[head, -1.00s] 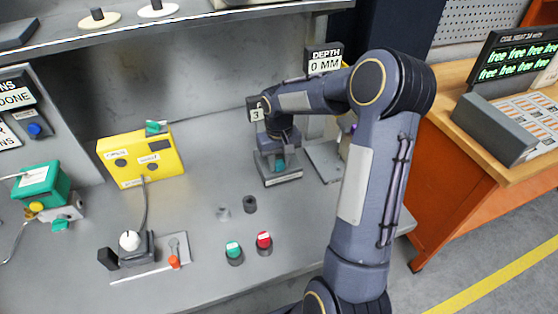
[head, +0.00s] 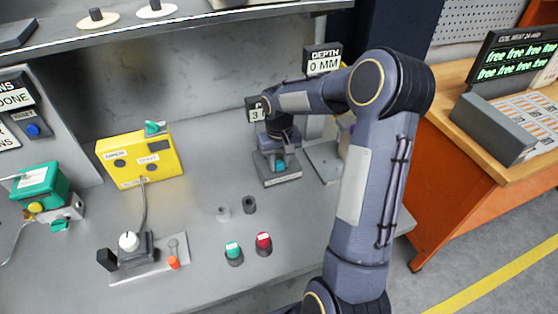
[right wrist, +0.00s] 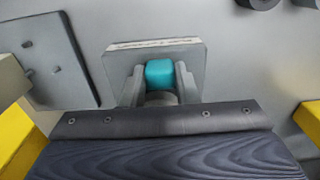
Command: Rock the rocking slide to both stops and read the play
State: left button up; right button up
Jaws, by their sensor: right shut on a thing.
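A small teal block (head: 280,165), which I take to be the rocking slide, sits on a dark grey base (head: 283,181) on the bench. My right gripper (head: 281,160) reaches down over it and is shut on it. In the right wrist view the teal block (right wrist: 160,72) shows between two grey fingers, above the grey plate (right wrist: 115,70). A small dark readout (head: 256,112) behind my wrist shows a 3; the rest of it is hidden. My left gripper is not in view.
A sign (head: 323,60) reads DEPTH 0 MM. A grey plate (head: 325,160) lies just right of the base. Green (head: 233,252) and red (head: 264,244) buttons stand in front. A yellow box (head: 140,158) stands left. The bench between is mostly clear.

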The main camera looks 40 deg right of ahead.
jog(key=shift+s+d+r, duration=0.1)
jog(key=shift+s+d, duration=0.1)
jog(key=shift+d, duration=0.65)
dwell(1.0)
jog(key=shift+w+a, duration=0.2)
jog(key=shift+a, duration=0.4)
dwell(0.9)
jog(key=o, duration=1)
jog(key=shift+c, duration=0.2)
